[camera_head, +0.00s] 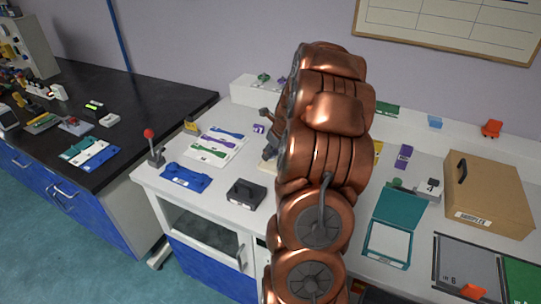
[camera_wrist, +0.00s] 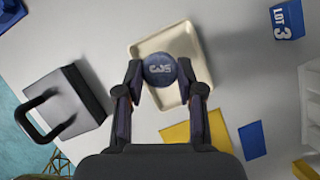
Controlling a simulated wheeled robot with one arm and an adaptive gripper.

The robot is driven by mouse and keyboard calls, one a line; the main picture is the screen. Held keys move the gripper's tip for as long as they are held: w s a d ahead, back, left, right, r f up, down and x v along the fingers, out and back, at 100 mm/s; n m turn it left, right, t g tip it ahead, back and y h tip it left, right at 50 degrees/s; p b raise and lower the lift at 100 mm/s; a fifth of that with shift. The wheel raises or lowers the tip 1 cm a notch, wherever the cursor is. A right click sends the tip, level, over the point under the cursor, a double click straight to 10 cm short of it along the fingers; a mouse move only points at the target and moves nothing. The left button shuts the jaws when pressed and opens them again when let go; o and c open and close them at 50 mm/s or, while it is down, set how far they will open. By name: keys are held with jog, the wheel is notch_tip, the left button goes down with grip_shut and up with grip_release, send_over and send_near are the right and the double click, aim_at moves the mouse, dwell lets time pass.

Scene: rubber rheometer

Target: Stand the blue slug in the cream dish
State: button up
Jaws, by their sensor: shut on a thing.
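In the wrist view the blue slug (camera_wrist: 160,69) shows as a dark blue disc with pale lettering on its upper face. My gripper (camera_wrist: 160,80) is shut on it, one finger on each side. The cream dish (camera_wrist: 143,47) is a square shallow tray lying behind and around the slug in this view. I cannot tell whether the slug touches the dish floor or hangs above it. In the head view my arm hides the slug and most of the dish; a cream edge of the dish (camera_head: 265,165) shows beside the arm.
A black block with a handle (camera_wrist: 68,103) stands left of the dish, also in the head view (camera_head: 246,194). A yellow card (camera_wrist: 190,132), a blue card (camera_wrist: 252,140) and a blue LOT 3 block (camera_wrist: 287,22) lie nearby. A cardboard box (camera_head: 487,193) stands far right.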

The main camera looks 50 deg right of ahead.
aim_at(273, 153)
jog(key=shift+w+d, duration=0.45)
jog(key=shift+w, duration=0.2)
jog(key=shift+f+p, duration=0.9)
jog(key=shift+f, duration=0.95)
jog(key=shift+f, duration=0.1)
jog(key=o, duration=0.6)
